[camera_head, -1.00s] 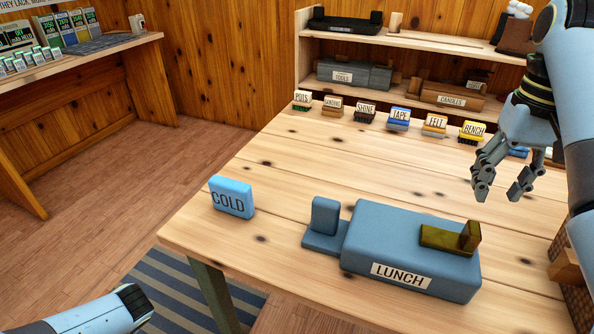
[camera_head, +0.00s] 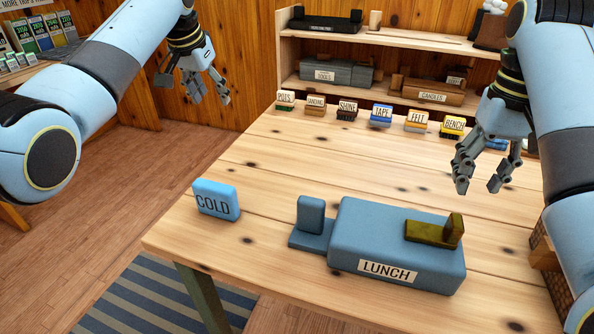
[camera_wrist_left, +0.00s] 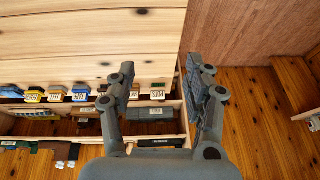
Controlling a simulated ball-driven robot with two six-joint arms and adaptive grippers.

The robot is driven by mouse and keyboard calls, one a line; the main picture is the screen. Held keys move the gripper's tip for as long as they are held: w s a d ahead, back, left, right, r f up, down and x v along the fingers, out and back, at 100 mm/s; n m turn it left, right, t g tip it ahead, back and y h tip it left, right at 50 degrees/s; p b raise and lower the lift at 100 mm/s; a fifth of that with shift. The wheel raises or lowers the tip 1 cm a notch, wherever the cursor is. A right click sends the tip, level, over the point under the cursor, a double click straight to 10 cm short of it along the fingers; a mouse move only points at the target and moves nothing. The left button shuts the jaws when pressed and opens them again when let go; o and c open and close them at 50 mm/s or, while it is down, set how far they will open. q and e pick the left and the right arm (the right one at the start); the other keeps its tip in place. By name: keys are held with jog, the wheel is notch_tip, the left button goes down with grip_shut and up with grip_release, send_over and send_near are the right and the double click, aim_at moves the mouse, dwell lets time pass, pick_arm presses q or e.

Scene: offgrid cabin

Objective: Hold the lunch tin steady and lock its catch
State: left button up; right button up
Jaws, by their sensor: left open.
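The blue lunch tin (camera_head: 385,243), labelled LUNCH, lies on the wooden table near its front edge. Its olive-brown catch (camera_head: 434,231) sits on top at the right end, with a raised tab at its right. A blue base with an upright block (camera_head: 310,215) joins the tin's left end. My left gripper (camera_head: 210,95) is open and empty, raised beyond the table's left side, well away from the tin. It also shows in the left wrist view (camera_wrist_left: 158,85). My right gripper (camera_head: 478,185) hangs above the table behind and right of the tin, fingers apart, empty.
A blue COLD block (camera_head: 216,200) stands left of the tin near the table's left edge. Several small labelled blocks, including TAPE (camera_head: 381,115), line the table's back. Shelves (camera_head: 340,85) stand behind. The table's middle (camera_head: 330,160) is clear.

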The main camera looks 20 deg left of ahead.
pick_arm(q)
jog(key=w+d+r+m+t+h, duration=0.2)
jog(key=w+d+r+m+h, duration=0.15)
jog(key=d+r, duration=0.85)
jog(key=m+g+y, duration=0.3)
jog(key=m+g, duration=0.3)
jog(key=m, duration=0.8)
send_near(301, 214)
jog(key=shift+w+a+f, duration=0.1)
jog(key=shift+w+f, duration=0.1)
jog(key=shift+w, duration=0.25)
jog(key=shift+w+a+f, duration=0.1)
jog(key=shift+w+f, duration=0.1)
jog(key=shift+w, duration=0.25)
notch_tip(301, 214, down, 9)
jog(key=shift+s+f, duration=0.1)
jog(key=shift+f, duration=0.8)
jog(key=shift+c, duration=0.4)
grip_shut()
